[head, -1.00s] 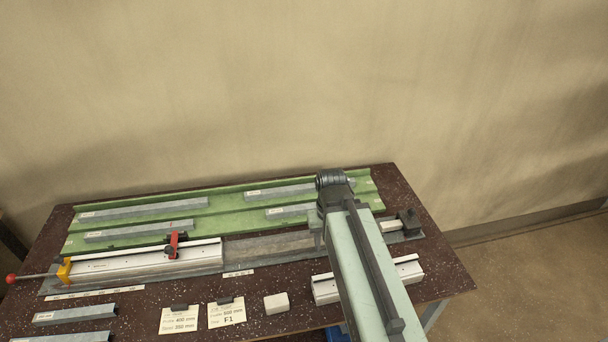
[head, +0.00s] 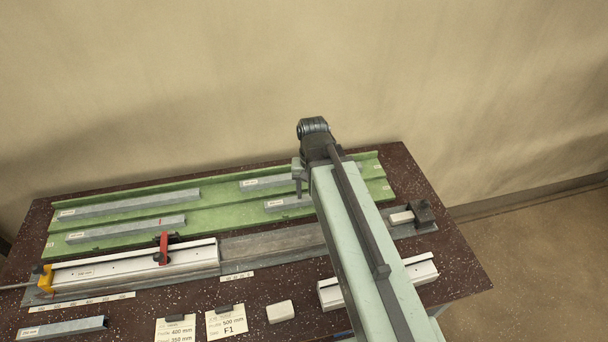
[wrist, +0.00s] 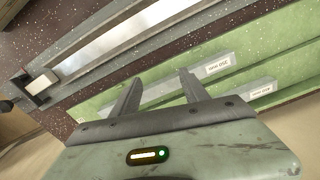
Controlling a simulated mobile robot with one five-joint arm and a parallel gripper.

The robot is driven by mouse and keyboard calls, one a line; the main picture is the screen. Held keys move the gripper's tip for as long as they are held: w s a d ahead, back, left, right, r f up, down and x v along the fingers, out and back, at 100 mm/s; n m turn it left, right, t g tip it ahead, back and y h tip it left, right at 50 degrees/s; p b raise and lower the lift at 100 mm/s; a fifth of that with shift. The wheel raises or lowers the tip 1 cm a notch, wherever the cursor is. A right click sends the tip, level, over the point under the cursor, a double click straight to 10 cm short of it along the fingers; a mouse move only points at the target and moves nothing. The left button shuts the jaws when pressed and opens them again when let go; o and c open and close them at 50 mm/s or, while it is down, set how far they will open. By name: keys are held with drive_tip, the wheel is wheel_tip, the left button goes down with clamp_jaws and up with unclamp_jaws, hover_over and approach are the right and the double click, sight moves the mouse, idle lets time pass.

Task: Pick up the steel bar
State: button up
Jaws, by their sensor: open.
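Several grey steel bars lie on the green tray (head: 200,214). The lower right bar (head: 287,203) is partly hidden behind my arm; it shows in the wrist view (wrist: 195,76) with a white label that seems to read 350 mm. Beyond it lies the upper right bar (head: 268,182). Two more are the upper left bar (head: 130,203) and lower left bar (head: 125,229). My gripper (head: 298,190) is open and empty over the tray's right half. In the wrist view its fingers (wrist: 159,79) are spread above the lower right bar; contact is not visible.
A clamp rail (head: 130,265) with a red lever and yellow end crosses the bench in front of the tray. An end block (head: 423,213) stands right. A loose bar (head: 65,328), cards (head: 226,322), a white block (head: 280,312) and a white profile (head: 420,268) lie in front.

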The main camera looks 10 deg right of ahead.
drive_tip(key=w+m, duration=0.4)
drive_tip(key=w, duration=0.1)
drive_tip(key=w+m, duration=0.5)
drive_tip(key=w+r+m+p, duration=0.1)
drive_tip(key=w+m, duration=0.3)
drive_tip(key=m, duration=0.1)
drive_tip(key=shift+w+d, duration=0.1)
drive_tip(key=shift+w, duration=0.3)
drive_tip(key=shift+w+m, duration=0.3)
drive_tip(key=shift+m, duration=0.4)
drive_tip(key=f+b, duration=0.8)
drive_tip(key=shift+s+d, duration=0.1)
drive_tip(key=shift+s, duration=0.15)
drive_tip(key=shift+r, duration=0.1)
drive_tip(key=shift+c, duration=0.6)
clamp_jaws()
